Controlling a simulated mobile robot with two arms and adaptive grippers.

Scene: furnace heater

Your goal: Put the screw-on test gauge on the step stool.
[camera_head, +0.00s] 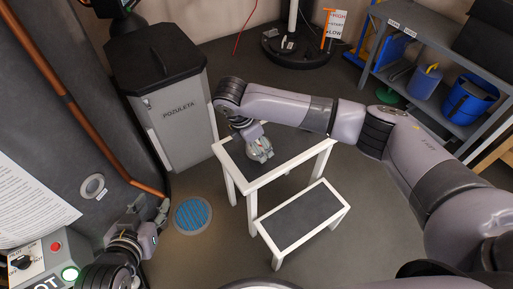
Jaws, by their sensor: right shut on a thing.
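The step stool (322,156) is white-framed with dark treads and stands in the middle of the floor. Its lower step (300,217) is bare and faces the front right. My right gripper (260,152) points down over the upper step, near its left part. It is shut on a small pale thing that looks like the screw-on test gauge, mostly hidden by the fingers. I cannot tell whether it touches the step. My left gripper (160,212) is at the lower left beside the lower end of the copper pipe (144,187); its finger opening is too small to tell.
A grey lidded bin (178,115) stands behind and left of the stool. A round blue floor drain (192,215) lies left of the stool. A shelf (420,106) with blue containers is at the right. The floor in front of the stool is clear.

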